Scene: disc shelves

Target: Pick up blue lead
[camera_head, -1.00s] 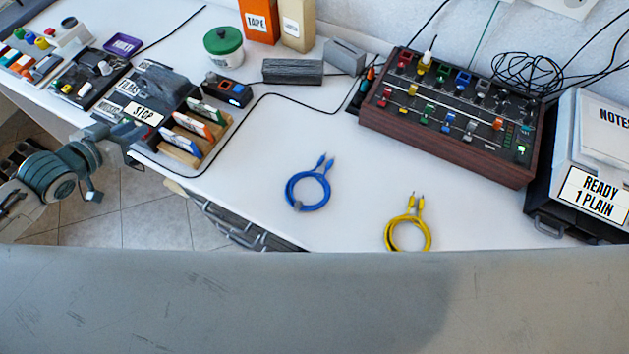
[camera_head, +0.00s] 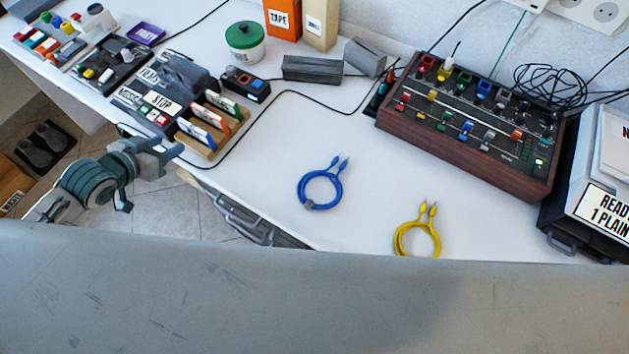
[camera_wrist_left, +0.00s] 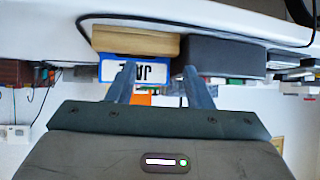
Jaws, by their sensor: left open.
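The blue lead (camera_head: 320,189) lies coiled on the white table, with its two plugs pointing up and to the right. My left gripper (camera_head: 172,154) is left of it in the head view, at the table's front edge near the labelled cards, well apart from the lead. In the left wrist view my left gripper's two fingers (camera_wrist_left: 160,84) are spread and empty, with a blue-edged card (camera_wrist_left: 127,72) and a wooden block beyond them. The blue lead does not show in the wrist view. My right gripper is out of view.
A coiled yellow lead (camera_head: 417,238) lies right of the blue one, by the table's front edge. A wood-sided mixer (camera_head: 465,155) stands behind on the right. A card rack (camera_head: 207,140) and a black cable lie left. White table around the blue lead is clear.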

